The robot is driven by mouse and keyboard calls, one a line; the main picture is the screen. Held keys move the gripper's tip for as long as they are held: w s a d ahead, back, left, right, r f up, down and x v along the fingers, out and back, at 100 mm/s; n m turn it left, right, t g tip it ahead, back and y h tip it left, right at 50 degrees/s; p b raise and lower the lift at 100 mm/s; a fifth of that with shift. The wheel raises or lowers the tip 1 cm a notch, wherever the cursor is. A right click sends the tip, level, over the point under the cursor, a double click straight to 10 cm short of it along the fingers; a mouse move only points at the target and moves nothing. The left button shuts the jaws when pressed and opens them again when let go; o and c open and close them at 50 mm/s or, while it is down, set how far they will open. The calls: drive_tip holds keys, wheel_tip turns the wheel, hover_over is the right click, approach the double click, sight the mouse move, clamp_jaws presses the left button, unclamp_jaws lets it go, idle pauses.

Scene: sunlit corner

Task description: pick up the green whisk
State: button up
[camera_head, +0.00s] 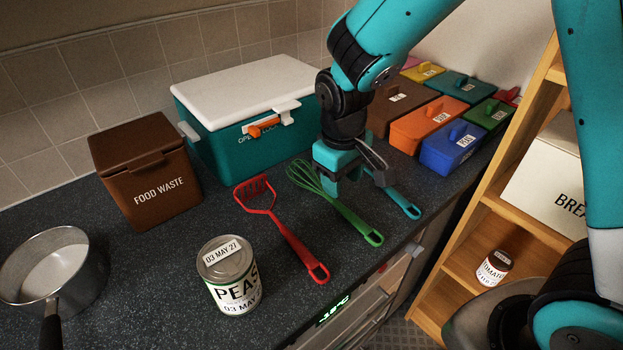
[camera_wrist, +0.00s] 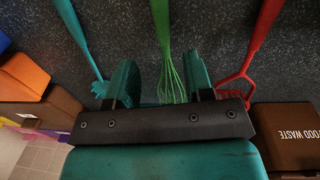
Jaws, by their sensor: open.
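The green whisk (camera_head: 358,222) lies on the dark speckled counter, its wire head toward the back and its looped handle end toward the front edge. My gripper (camera_head: 354,182) is open above the whisk, near where the wires meet the handle. In the wrist view the whisk (camera_wrist: 163,32) runs between the two spread fingers of my gripper (camera_wrist: 162,78), with its wires nearer the right finger. I cannot tell the exact height of the fingers above it. Part of the whisk is hidden behind the gripper in the head view.
A red masher (camera_head: 290,238) lies left of the whisk, and a teal utensil (camera_head: 403,203) lies to its right. A PEAS can (camera_head: 230,285), a saucepan (camera_head: 85,275), a FOOD WASTE bin (camera_head: 150,180) and a teal cooler box (camera_head: 225,155) stand around. Coloured boxes (camera_head: 430,123) fill the back right.

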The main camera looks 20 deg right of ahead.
sight(339, 205)
drive_tip(key=shift+w+f+p, duration=0.15)
drive_tip(key=shift+f+p, duration=0.4)
drive_tip(key=shift+f, duration=2.95)
clamp_jaws()
